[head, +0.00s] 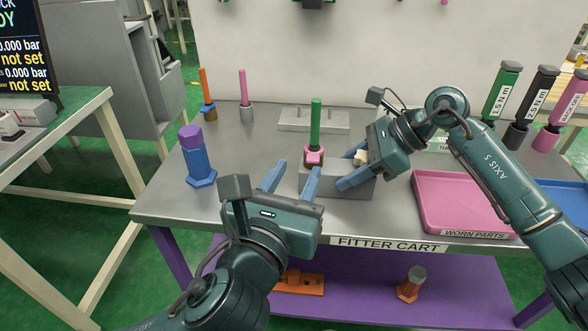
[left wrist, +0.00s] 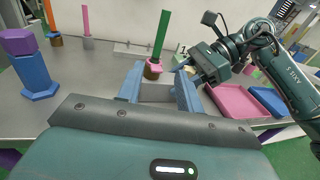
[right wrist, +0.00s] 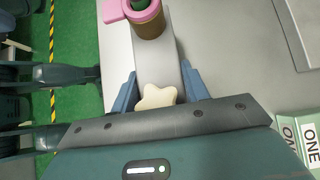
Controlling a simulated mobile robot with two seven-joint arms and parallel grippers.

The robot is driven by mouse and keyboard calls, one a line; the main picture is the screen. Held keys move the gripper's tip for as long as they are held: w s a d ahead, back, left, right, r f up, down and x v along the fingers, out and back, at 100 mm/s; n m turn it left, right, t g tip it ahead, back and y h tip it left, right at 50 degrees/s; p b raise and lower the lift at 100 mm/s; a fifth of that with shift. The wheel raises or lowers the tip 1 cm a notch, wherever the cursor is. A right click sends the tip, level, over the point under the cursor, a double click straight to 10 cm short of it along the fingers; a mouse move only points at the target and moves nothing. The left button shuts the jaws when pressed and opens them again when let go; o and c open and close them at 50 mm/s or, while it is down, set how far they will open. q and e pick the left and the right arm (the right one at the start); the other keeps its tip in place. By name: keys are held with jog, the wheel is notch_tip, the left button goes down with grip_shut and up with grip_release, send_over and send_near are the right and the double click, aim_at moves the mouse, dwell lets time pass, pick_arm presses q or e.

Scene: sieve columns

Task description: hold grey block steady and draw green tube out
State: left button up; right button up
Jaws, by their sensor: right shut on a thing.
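The grey block (head: 350,188) lies on the cart top, also seen in the right wrist view (right wrist: 155,65). The green tube (head: 316,122) stands upright at its left part, in a brown holder with a pink collar (head: 314,157). The tube and collar also show in the left wrist view (left wrist: 161,35). My right gripper (head: 350,168) is shut on the block's right part, one finger on each long side, with a cream star-shaped knob (right wrist: 157,97) between the fingers. My left gripper (head: 291,174) is open and empty at the block's near left end, below the collar.
A blue hex-based post with a purple top (head: 195,160) stands at left. Orange (head: 206,90) and pink (head: 243,90) tubes stand behind. A grey plate (head: 313,121) lies at the back. A pink tray (head: 460,205) is at right.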

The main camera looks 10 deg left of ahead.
aim_at(314, 132)
pick_arm(q)
jog(key=x, duration=1.2)
jog(key=shift+w+a+r, duration=0.1)
jog(key=shift+a+r, duration=0.15)
jog(key=shift+r, duration=0.1)
jog(key=shift+c, duration=0.5)
grip_shut()
